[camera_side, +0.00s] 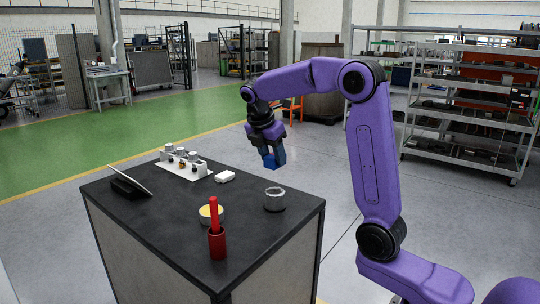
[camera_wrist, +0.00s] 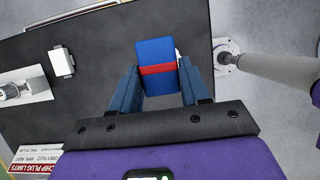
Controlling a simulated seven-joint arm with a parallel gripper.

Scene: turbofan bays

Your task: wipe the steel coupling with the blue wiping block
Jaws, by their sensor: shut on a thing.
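My gripper (camera_side: 269,150) is shut on the blue wiping block (camera_side: 273,159) and holds it in the air above the back right edge of the black bench. In the wrist view the block (camera_wrist: 155,50) sits between the two fingers (camera_wrist: 160,88), with a red band across its middle. A grey round part with a pale rim (camera_side: 274,200), which looks like the steel coupling, stands on the bench top near its right side. It is apart from the block and lower. I cannot pick it out in the wrist view, where the block and gripper hide part of the bench.
The black bench top (camera_side: 160,232) also holds a red cup (camera_side: 217,243) with a red stick, a round tin with yellow inside (camera_side: 210,215), a white block (camera_side: 225,176), a white plate with several fittings (camera_side: 182,168) and a tilted tablet (camera_side: 131,185).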

